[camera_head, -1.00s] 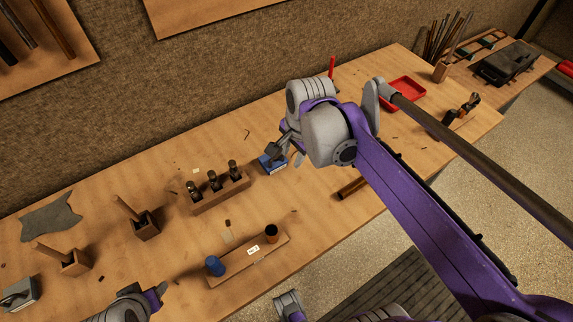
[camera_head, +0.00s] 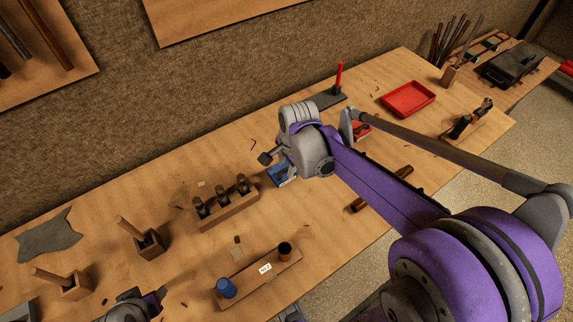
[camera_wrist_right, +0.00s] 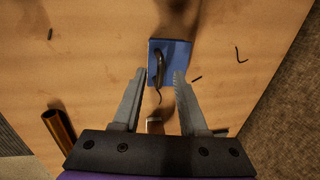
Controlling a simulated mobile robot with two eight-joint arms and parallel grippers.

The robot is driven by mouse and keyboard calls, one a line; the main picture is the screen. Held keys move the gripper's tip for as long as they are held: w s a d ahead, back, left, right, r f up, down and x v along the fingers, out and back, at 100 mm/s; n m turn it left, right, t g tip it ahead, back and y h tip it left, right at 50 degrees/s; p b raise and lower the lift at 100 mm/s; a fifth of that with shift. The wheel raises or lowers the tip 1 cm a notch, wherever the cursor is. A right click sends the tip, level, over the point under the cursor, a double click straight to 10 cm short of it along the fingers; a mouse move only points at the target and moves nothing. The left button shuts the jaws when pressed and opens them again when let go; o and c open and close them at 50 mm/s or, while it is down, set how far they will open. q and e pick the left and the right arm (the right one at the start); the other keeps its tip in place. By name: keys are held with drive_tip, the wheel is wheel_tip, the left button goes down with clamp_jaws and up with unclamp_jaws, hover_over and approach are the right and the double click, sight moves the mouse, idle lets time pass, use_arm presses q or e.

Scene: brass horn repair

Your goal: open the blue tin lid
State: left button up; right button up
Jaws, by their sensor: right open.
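The blue tin (camera_head: 284,178) sits on the workbench beside the wooden block with dark pegs, partly hidden by my right wrist in the head view. In the right wrist view, the tin (camera_wrist_right: 175,70) is a blue rectangle with a dark curved piece on its top. My right gripper (camera_wrist_right: 159,74) is open, its two fingertips at the tin's near end, one to each side of the dark piece. I cannot tell whether they touch the tin. The lid looks shut, though part is in shadow. My left gripper (camera_head: 155,298) shows only partly at the bottom left, away from the tin.
The peg block (camera_head: 228,208) stands close left of the tin. A board with a blue cap (camera_head: 262,270) lies nearer me. A brass tube (camera_head: 360,206) lies to the right. A red tray (camera_head: 409,98) and a red rod on a stand (camera_head: 339,76) are farther back.

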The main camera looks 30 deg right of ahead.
clamp_jaws()
idle(1.4)
